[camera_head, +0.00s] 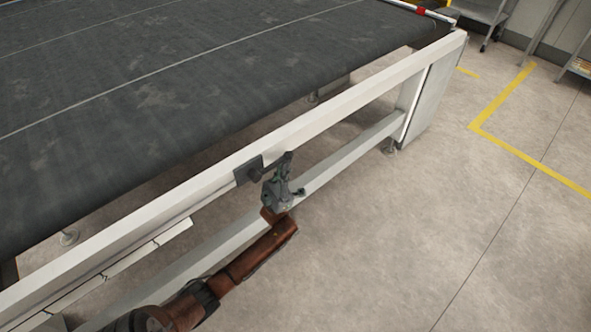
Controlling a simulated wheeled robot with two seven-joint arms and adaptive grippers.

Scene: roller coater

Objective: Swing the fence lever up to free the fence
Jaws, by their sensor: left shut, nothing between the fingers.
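The fence (335,108) is a long white rail running from the lower left to the upper right beside a dark conveyor belt. A small dark plate (247,171) with a dark lever (272,169) sits on the rail near the middle of the view. The lever points to the right and slightly up. My left gripper (283,174) is at the lever, its fingers shut with nothing between them. It overlaps the lever in the view; I cannot tell if they touch. My right gripper is not in view.
The dark belt (150,100) fills the upper left. A lower white rail (345,157) runs below the fence, and a white end post (432,95) stands at the right. The floor (430,230) on the right is clear, with yellow marking lines (530,161).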

